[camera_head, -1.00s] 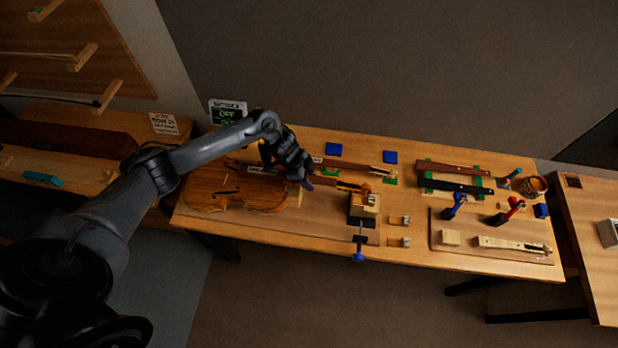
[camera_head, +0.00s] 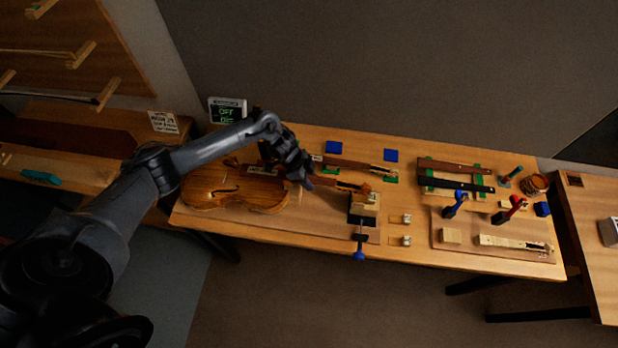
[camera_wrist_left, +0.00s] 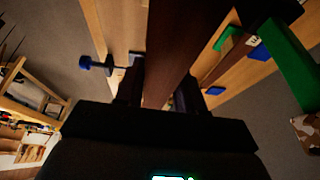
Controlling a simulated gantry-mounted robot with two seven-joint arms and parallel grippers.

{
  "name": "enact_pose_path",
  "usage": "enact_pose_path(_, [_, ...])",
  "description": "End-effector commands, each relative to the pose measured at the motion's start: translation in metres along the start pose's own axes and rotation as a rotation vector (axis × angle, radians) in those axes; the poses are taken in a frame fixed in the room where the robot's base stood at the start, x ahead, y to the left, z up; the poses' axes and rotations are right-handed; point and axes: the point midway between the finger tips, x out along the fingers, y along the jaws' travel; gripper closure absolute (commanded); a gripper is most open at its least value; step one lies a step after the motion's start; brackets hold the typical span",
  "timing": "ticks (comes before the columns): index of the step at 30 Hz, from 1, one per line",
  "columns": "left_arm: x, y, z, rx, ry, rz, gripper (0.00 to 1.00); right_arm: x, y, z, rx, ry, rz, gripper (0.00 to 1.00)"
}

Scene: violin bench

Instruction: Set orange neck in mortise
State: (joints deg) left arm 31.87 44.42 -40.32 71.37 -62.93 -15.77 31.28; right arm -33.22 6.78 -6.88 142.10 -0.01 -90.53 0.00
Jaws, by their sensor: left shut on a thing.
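The orange violin body (camera_head: 225,192) lies at the left of the bench. My left gripper (camera_head: 304,181) is over its right end and is shut on a neck. The neck's orange-brown head end (camera_head: 357,188) reaches right, over a pale block at the clamp (camera_head: 362,208). In the left wrist view, the neck's long dark fingerboard (camera_wrist_left: 177,45) runs between the fingers of the left gripper (camera_wrist_left: 160,92). The mortise and the neck's heel end are hidden by my gripper, so I cannot tell whether they touch. My right gripper is not in view.
Another neck (camera_head: 345,163) lies just behind the held one. Dark fingerboards (camera_head: 455,185) rest on green supports to the right. A board (camera_head: 470,238) with a pale neck (camera_head: 512,243) is at front right. Blue pads (camera_head: 390,155) lie at the back.

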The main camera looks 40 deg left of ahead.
Motion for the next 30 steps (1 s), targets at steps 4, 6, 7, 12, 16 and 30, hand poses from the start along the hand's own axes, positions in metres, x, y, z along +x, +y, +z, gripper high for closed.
enact_pose_path(4, [0.005,0.000,0.002,0.000,0.001,0.000,0.99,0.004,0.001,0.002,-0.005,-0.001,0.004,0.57])
enact_pose_path(6, [0.007,0.000,0.003,0.000,0.001,0.000,0.99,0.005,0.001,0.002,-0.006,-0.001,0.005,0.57])
enact_pose_path(7, [0.008,0.000,0.003,0.000,0.001,0.000,0.99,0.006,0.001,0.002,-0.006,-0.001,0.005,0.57])
enact_pose_path(12, [0.012,0.000,0.005,0.000,0.001,-0.001,0.99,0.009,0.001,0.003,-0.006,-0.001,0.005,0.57])
enact_pose_path(16, [0.016,0.000,0.007,0.001,0.001,-0.001,0.99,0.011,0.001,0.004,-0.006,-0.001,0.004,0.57])
enact_pose_path(30, [0.019,-0.001,0.008,0.000,0.001,-0.001,0.99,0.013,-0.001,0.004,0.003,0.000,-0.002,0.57])
